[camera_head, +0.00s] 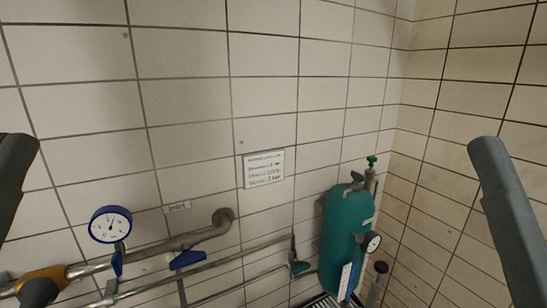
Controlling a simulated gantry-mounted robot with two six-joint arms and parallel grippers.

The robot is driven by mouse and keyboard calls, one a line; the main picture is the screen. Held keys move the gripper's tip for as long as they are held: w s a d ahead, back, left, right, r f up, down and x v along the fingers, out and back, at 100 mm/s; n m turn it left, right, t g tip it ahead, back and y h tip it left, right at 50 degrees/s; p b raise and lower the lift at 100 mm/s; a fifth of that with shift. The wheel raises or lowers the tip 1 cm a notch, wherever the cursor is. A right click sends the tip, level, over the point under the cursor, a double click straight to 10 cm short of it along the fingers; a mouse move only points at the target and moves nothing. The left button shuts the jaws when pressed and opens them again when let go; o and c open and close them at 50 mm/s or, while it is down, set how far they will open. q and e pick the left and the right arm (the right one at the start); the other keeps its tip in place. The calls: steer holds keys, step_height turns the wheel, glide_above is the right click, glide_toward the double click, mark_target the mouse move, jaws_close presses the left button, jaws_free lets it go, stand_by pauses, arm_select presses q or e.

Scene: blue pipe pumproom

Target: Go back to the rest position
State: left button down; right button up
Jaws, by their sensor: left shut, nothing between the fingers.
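My left arm (14,182) comes in as a dark grey link at the left edge. My left gripper (38,292) shows only as a small dark shape at the bottom left, in front of the pipework. It is shut and empty; most of it is cut off or hidden. My right arm (512,225) is a grey link at the right edge. The right gripper is out of the picture.
A tiled wall carries a pipe (190,240) with a yellow fitting (42,279), blue handles (187,260) and a round gauge (110,224). A teal tank (341,238) stands near the corner. A sign (263,169) hangs above. The upper wall is clear.

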step_height(320, 180, up, 16)
steer(key=p, duration=1.2)
steer(key=shift+p, duration=0.4)
